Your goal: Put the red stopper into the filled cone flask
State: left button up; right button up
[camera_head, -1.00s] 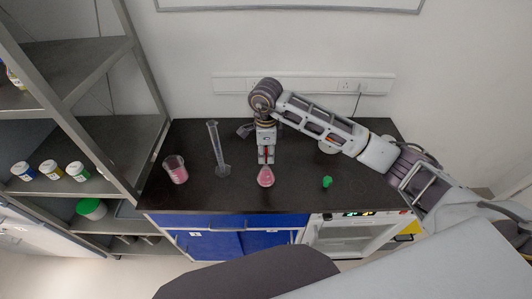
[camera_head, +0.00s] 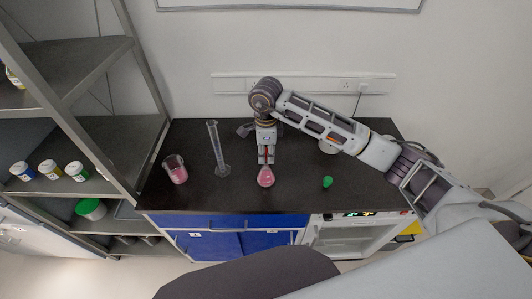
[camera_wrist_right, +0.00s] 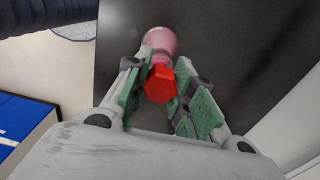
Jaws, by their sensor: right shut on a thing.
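The filled cone flask (camera_head: 265,178) with pink liquid stands upright near the front of the black bench. My right gripper (camera_head: 266,160) points down directly above its neck. In the right wrist view, the right gripper (camera_wrist_right: 160,88) is shut on the red stopper (camera_wrist_right: 160,84), between its two green-padded fingers. The pink flask (camera_wrist_right: 160,42) shows just beyond the stopper. The stopper lines up closely with the flask's neck, but I cannot tell whether it sits in the mouth. The fingers hide most of the stopper in the head view. My left gripper is not in view.
A glass beaker (camera_head: 175,169) with pink liquid and a tall measuring cylinder (camera_head: 218,150) stand left of the flask. A small green object (camera_head: 327,182) stands to the right. A metal shelf (camera_head: 110,140) borders the bench at left. The bench front between flask and green object is clear.

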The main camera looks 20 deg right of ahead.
jog(key=shift+f+b, duration=0.65)
jog(key=shift+f, duration=0.1)
dwell(0.8)
jog(key=o, duration=0.7)
jog(key=shift+o, duration=0.2)
jog(key=shift+r, duration=0.2)
jog(key=shift+r, duration=5.85)
jog(key=shift+f, duration=0.1)
